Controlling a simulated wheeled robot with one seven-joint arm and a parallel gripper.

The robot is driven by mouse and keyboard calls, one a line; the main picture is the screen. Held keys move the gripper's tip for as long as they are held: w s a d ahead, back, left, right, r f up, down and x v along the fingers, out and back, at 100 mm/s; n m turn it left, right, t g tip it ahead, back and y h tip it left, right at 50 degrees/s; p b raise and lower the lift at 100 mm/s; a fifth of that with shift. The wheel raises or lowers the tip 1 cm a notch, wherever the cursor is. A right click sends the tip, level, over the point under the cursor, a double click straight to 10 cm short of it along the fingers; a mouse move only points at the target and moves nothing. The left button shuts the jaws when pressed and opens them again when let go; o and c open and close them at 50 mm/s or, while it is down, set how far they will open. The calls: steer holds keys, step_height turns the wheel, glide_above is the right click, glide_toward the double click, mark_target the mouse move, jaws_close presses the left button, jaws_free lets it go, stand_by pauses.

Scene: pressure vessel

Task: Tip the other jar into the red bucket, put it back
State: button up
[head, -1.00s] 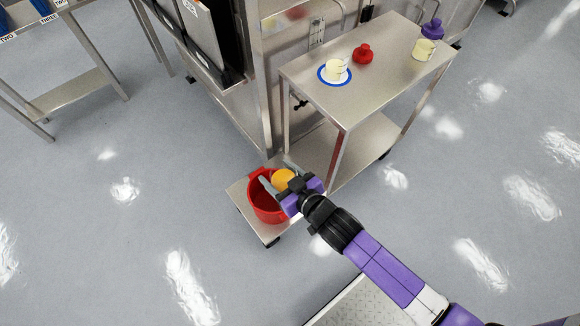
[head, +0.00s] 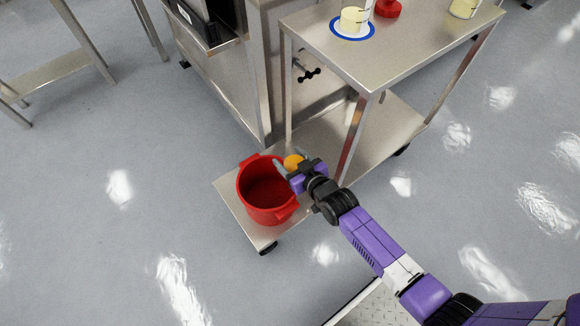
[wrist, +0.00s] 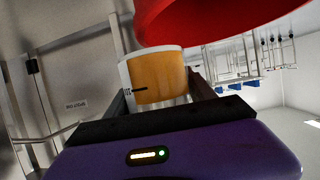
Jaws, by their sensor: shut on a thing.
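My gripper (head: 293,172) is shut on an orange jar (head: 293,161) at the right rim of the red bucket (head: 266,198). In the wrist view the jar (wrist: 158,77) shows a pale band and a black mark between the fingers. The bucket (wrist: 205,18) hangs across the top of that view, close to the jar. The bucket stands on the low shelf of the cart, and its visible inside is plain red. A pale yellow jar (head: 353,20) stands on a blue-rimmed white disc (head: 340,32) on the cart top. Another pale jar (head: 464,8) stands farther right.
The steel cart (head: 375,70) has a red lid-like knob (head: 388,8) on top, cut by the frame edge. Its leg (head: 355,140) rises just right of my gripper. A steel cabinet (head: 230,75) stands behind the bucket. The floor at left is open.

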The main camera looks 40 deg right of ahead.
steer(key=shift+w+f, duration=0.1)
steer(key=shift+f, duration=0.3)
steer(key=shift+d, duration=0.1)
steer(key=shift+r+p, duration=0.25)
steer(key=shift+p, duration=0.4)
steer(key=p, duration=0.2)
steer(key=n+h+p, duration=0.1)
steer(key=p, duration=0.2)
steer(key=shift+a+r+g, duration=0.2)
steer(key=shift+g, duration=0.2)
steer(key=shift+f, duration=0.35)
steer(key=shift+f+n+b, duration=0.2)
steer(key=shift+n+b, duration=0.1)
steer(key=shift+b, duration=0.7)
steer(key=shift+w+a+b, duration=0.1)
steer(key=shift+a+b, duration=0.1)
steer(key=shift+b, duration=0.7)
steer(key=shift+a+f+n+h+b, duration=0.2)
steer(key=shift+n+h+b, duration=0.1)
steer(key=shift+b, duration=0.55)
